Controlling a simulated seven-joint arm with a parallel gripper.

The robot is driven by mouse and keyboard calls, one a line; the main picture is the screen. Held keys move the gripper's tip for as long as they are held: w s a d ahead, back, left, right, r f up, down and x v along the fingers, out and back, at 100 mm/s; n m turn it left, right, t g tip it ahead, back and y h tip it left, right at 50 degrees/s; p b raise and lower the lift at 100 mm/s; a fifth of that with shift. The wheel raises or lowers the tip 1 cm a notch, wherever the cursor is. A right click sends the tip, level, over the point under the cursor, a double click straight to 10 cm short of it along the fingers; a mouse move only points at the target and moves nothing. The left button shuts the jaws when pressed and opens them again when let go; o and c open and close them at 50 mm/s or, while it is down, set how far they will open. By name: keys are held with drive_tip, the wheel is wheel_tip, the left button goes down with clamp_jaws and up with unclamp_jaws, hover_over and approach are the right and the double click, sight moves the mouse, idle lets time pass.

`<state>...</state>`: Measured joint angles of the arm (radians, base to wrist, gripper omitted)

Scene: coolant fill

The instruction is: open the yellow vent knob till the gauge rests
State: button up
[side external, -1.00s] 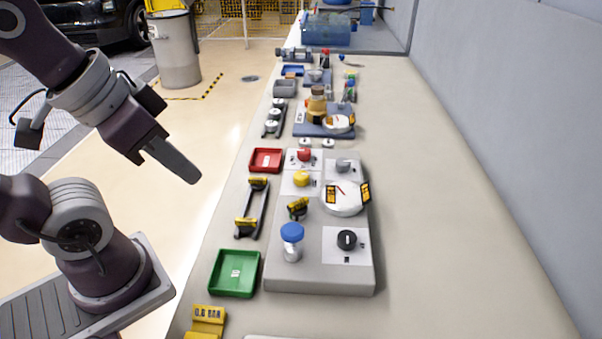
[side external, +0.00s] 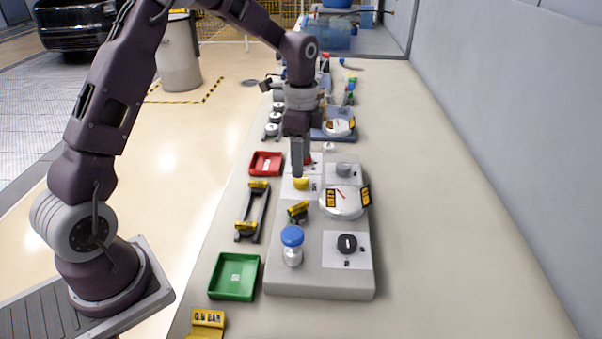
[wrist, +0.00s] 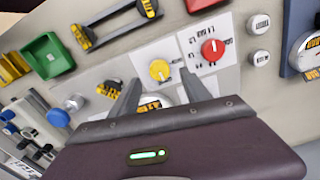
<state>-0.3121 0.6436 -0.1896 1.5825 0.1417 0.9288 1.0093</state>
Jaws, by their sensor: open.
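The yellow vent knob (side external: 301,184) sits on a white plate on the grey panel (side external: 320,280). It also shows in the wrist view (wrist: 159,69), just beyond and between my two fingers. My gripper (side external: 297,172) points down above the yellow knob in the side view, apart from it as far as I can tell. In the wrist view the fingers of my gripper (wrist: 158,88) are spread with nothing between them. The round white gauge (side external: 343,203) with a red needle lies right of the knob. In the wrist view its face is mostly hidden by my gripper.
A red knob (wrist: 212,50) stands close beside the yellow one. A grey knob (side external: 343,169), a black knob (side external: 347,243) and a blue-capped bottle (side external: 292,246) are on the panel. Red (side external: 266,163) and green (side external: 233,277) trays lie to the left. The bench's right side is clear.

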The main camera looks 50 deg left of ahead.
sight(301, 182)
wheel_tip(301, 182, down, 5)
drive_tip(key=shift+r, duration=0.1)
clamp_jaws()
drive_tip(key=shift+n, duration=0.3)
drive_tip(key=n, duration=0.3)
drive_tip(key=shift+r+n, duration=0.1)
drive_tip(key=shift+n, duration=0.3)
drive_tip(key=n, duration=0.3)
drive_tip(key=shift+d+n, duration=0.1)
drive_tip(key=shift+n, duration=0.2)
drive_tip(key=n, duration=0.4)
drive_tip(key=shift+n, duration=1.9)
